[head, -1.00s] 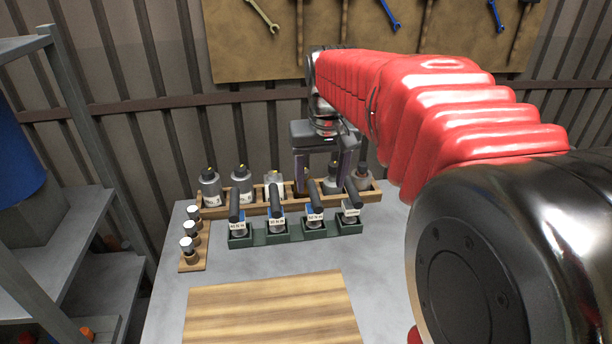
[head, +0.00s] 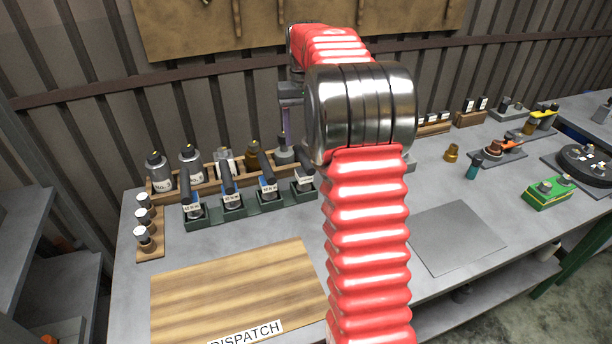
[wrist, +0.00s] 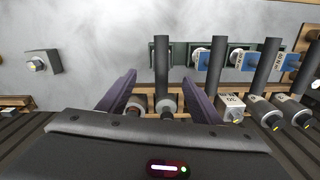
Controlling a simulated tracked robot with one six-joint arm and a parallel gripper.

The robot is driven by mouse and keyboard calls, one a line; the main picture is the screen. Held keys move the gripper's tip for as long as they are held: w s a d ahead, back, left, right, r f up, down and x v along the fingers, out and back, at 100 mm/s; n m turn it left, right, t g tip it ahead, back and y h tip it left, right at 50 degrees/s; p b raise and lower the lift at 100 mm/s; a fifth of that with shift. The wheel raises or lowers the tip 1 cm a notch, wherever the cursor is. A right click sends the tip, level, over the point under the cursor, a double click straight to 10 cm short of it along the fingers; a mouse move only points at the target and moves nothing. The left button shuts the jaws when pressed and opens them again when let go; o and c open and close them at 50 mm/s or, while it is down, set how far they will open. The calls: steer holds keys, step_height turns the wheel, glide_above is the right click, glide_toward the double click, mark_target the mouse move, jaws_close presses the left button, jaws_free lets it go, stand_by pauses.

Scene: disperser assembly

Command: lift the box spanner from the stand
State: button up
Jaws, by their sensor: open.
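My gripper (head: 287,135) is open and empty, pointing down over the back wooden rack in the head view, partly hidden by my arm. In the wrist view its purple fingers (wrist: 163,85) are spread on either side of a dark upright handle (wrist: 161,62) and two bottle tops; I see no contact. A small grey square block (wrist: 50,68) with a short metal piece (wrist: 36,65) on it is at the left of the wrist view, apart from the fingers. It may be the stand with the box spanner, but I cannot tell for sure. My arm hides most of that area in the head view.
A green rack (head: 250,208) holds several black-handled, labelled tools. The wooden rack (head: 160,200) behind it holds several bottles. A small wooden holder (head: 150,253) stands left, a wooden board (head: 235,290) in front. A grey plate (head: 458,238) and a green box (head: 548,193) lie right.

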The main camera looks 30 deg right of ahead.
mark_target(304, 172)
steer(key=shift+f, duration=4.3)
steer(key=shift+f, duration=0.1)
steer(key=shift+s+a+f, duration=0.1)
steer(key=shift+a+f, duration=0.05)
steer(key=shift+f, duration=2.35)
steer(key=shift+c, duration=0.4)
jaws_close()
steer(key=shift+r, duration=0.15)
